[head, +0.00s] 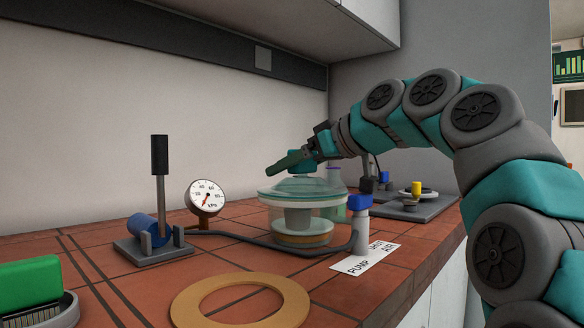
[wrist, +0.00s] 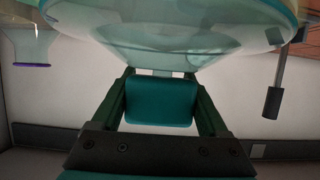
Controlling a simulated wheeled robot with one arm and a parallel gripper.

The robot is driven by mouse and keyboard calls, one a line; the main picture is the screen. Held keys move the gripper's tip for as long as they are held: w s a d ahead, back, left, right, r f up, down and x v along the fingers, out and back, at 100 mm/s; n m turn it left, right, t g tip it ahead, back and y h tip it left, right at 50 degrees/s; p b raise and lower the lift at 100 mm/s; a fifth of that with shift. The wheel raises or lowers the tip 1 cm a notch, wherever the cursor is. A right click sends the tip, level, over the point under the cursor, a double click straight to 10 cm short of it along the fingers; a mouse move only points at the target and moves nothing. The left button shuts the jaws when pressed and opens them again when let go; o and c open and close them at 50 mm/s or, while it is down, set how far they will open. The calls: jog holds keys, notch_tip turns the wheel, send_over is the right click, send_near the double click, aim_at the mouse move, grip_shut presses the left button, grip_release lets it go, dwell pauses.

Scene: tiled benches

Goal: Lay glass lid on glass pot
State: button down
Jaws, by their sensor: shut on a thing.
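The glass lid (head: 284,188), a clear greenish shallow dome, is right over the glass pot (head: 337,222), a clear round vessel with a grey block and a tan disc inside. The lid looks roughly level and very near the pot's rim; I cannot tell whether they touch. My gripper (head: 297,162) is above the lid, shut on its teal knob. In the wrist view the two dark green fingers of my gripper (wrist: 162,82) flank the teal knob (wrist: 160,103), and the lid (wrist: 150,45) fills the upper middle.
A dial gauge (head: 206,197) and a blue cylinder on a stand with a black handle (head: 160,168) are left of the pot. A blue-topped valve (head: 360,203) and hose are close at right, beside a printed label (head: 366,258). A tan ring (head: 240,309) lies in front.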

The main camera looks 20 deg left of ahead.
grip_release()
jog(key=shift+d, duration=0.1)
jog(key=shift+v, duration=3.8)
